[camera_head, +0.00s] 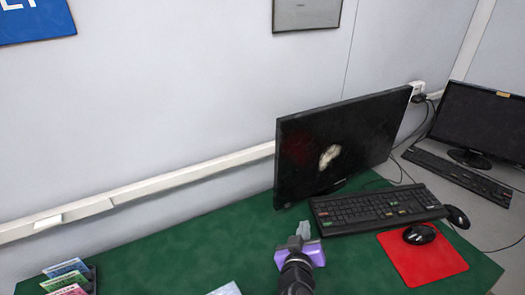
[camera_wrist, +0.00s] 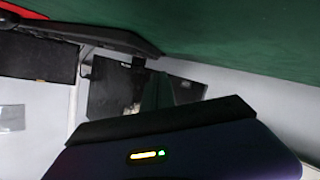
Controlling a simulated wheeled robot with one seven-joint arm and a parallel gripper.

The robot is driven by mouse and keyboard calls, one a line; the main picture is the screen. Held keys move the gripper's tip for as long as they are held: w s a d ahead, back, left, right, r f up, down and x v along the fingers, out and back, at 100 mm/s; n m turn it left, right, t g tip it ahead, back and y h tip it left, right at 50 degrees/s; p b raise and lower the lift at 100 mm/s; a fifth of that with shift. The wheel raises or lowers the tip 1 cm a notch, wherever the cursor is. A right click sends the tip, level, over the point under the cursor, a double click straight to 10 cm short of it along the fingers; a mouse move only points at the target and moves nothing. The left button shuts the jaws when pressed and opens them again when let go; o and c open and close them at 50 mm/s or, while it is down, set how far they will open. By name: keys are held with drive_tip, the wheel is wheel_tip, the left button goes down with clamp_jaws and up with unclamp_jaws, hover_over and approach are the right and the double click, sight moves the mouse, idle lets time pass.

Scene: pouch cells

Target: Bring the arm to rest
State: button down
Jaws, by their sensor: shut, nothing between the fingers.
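My gripper (camera_head: 303,230) is at the lower middle of the head view, over the green table (camera_head: 170,255), left of the keyboard. It has a purple body, and its small grey fingers point away from me towards the back wall. The fingers look closed together with nothing held. My dark wrist runs down from it to the bottom edge. In the wrist view the dark gripper housing with a lit yellow-green indicator fills the bottom, and the fingertips are hard to make out.
A black monitor (camera_head: 340,142), a keyboard (camera_head: 378,206) and a mouse (camera_head: 419,234) on a red pad (camera_head: 425,262) stand to the right. Several coloured cards or pouches (camera_head: 66,268) are at the lower left. The table's left-middle is clear.

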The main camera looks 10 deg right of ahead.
drive_tip(key=a+r+n+t+y, duration=0.1)
drive_tip(key=a, duration=0.1)
drive_tip(key=w+a+r+y, duration=0.1)
drive_tip(key=a+r, duration=0.1)
drive_tip(key=shift+w+n+t, duration=0.1)
drive_tip(key=shift+n+t, duration=0.3)
drive_tip(key=s+a+y, duration=0.1)
drive_tip(key=s, duration=0.1)
drive_tip(key=s+n+t+y, duration=0.1)
drive_tip(key=s+y, duration=0.1)
drive_tip(key=s, duration=0.1)
drive_tip(key=s+a+y, duration=0.1)
drive_tip(key=s, duration=0.2)
drive_tip(key=shift+s+a+r+n, duration=0.1)
drive_tip(key=shift+a+n, duration=0.2)
drive_tip(key=shift+a, duration=0.05)
drive_tip(key=s+d+r+m, duration=0.1)
drive_tip(key=s+d, duration=0.1)
drive_tip(key=s, duration=0.9)
drive_tip(key=s+d+r+m, duration=0.1)
drive_tip(key=s+d+r, duration=0.1)
drive_tip(key=s, duration=1)
drive_tip(key=s+d+r+m+g, duration=0.1)
drive_tip(key=s+d, duration=0.2)
drive_tip(key=s, duration=0.8)
drive_tip(key=shift+s+r+m, duration=0.15)
drive_tip(key=shift+s+m, duration=0.05)
drive_tip(key=shift+m, duration=0.2)
